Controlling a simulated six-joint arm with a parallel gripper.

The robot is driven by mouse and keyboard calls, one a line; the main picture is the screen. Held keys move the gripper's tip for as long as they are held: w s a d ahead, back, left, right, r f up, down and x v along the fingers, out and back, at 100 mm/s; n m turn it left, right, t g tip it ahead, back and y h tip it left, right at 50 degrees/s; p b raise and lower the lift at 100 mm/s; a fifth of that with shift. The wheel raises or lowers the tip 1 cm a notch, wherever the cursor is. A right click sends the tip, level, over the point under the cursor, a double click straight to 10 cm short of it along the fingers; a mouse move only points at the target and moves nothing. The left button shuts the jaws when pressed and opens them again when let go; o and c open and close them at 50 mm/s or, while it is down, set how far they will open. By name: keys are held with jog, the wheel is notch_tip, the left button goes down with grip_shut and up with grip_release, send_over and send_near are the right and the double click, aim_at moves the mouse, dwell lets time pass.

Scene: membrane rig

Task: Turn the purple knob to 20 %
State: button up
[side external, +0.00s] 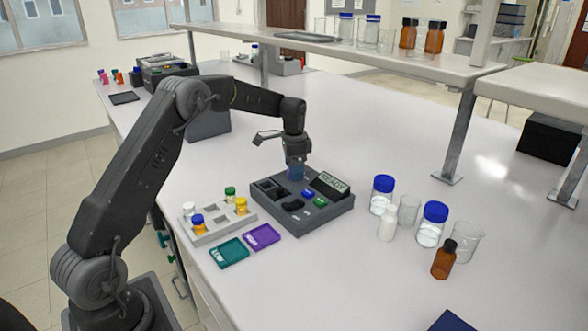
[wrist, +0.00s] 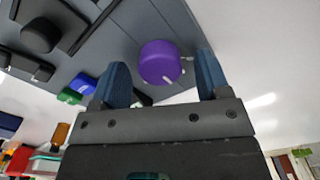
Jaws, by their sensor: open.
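The purple knob (wrist: 160,62) sits on the dark grey rig, seen in the wrist view between my two blue fingertips. A short white mark shows on its lower edge, and small pale marks lie beside it on the panel. My gripper (wrist: 162,72) is open, with a finger on each side of the knob and visible gaps. In the side view my gripper (side external: 296,172) points down at the back corner of the rig (side external: 325,225); the fingers hide the knob there. The rig's display (side external: 332,182) reads READY. I cannot read a percentage.
The rig carries a blue button (side external: 308,193) and a green button (side external: 320,202). A grey rack (side external: 215,230) with capped vials stands at its left, with teal (side external: 229,253) and purple (side external: 262,236) trays in front. Bottles and beakers (side external: 408,210) stand at right.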

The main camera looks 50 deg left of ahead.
jog(key=shift+f, duration=0.3)
jog(key=shift+c, duration=0.4)
jog(key=c, duration=0.9)
jog(key=shift+o, duration=0.2)
jog(key=shift+n, duration=0.3)
jog(key=n, duration=0.4)
jog(key=shift+n, duration=2.6)
